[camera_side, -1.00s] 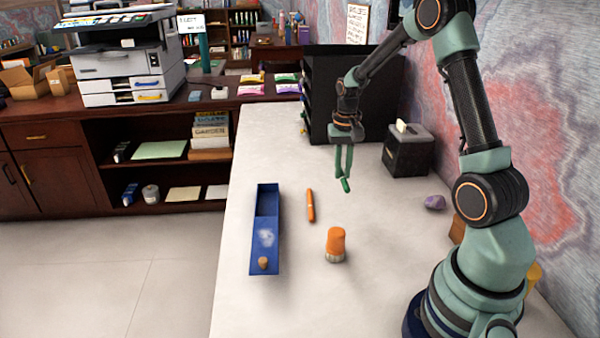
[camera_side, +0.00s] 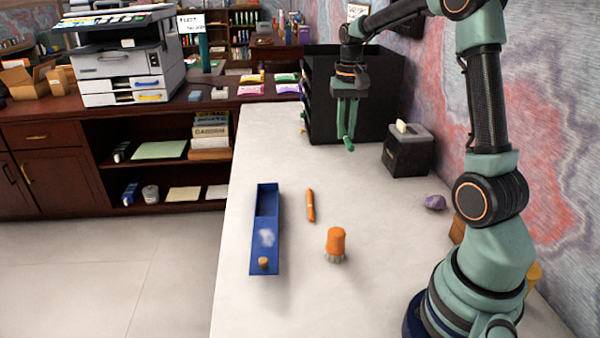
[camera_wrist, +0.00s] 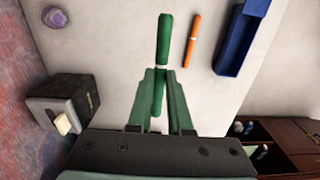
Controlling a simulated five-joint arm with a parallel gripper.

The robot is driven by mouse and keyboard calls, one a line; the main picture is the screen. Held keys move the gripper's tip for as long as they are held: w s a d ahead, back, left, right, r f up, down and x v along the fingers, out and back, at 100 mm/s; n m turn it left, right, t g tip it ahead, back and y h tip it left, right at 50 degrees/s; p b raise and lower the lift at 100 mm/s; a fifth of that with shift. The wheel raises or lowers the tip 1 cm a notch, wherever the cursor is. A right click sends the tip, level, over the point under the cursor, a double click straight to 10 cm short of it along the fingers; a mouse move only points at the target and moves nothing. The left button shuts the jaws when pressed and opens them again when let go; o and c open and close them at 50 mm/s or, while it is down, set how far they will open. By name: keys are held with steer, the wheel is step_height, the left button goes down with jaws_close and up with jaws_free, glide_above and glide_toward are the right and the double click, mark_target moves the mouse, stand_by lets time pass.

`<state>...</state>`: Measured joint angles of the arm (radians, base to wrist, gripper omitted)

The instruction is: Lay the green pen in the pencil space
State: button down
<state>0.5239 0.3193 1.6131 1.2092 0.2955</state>
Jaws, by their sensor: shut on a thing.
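My gripper (camera_side: 346,128) is shut on the green pen (camera_side: 349,143) and holds it well above the desk. In the wrist view the pen (camera_wrist: 164,45) sticks out past the fingertips (camera_wrist: 160,74), with its other end between the fingers. The blue pencil box (camera_side: 281,232) lies on the desk, left of and nearer than my gripper in the side view. Its far compartment looks open and empty. The nearer part has a whitish patch and a small brown knob. The box also shows at the top right of the wrist view (camera_wrist: 232,55).
An orange pen (camera_side: 310,205) lies just right of the box. An orange-topped brush (camera_side: 336,244) stands nearer. A black organiser (camera_side: 375,95) is behind my gripper, a dark tissue-box-like holder (camera_side: 408,155) to its right. A purple stone (camera_side: 435,202) lies near the wall.

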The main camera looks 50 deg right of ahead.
steer(key=w+a+f, duration=0.5)
steer(key=w+a, duration=0.1)
steer(key=w, duration=0.2)
glide_toward(268, 208)
steer(key=shift+w+f, duration=0.1)
steer(key=shift+f, duration=1.55)
steer(key=c, duration=0.8)
jaws_free()
steer(key=shift+o, duration=0.2)
steer(key=shift+r, duration=0.1)
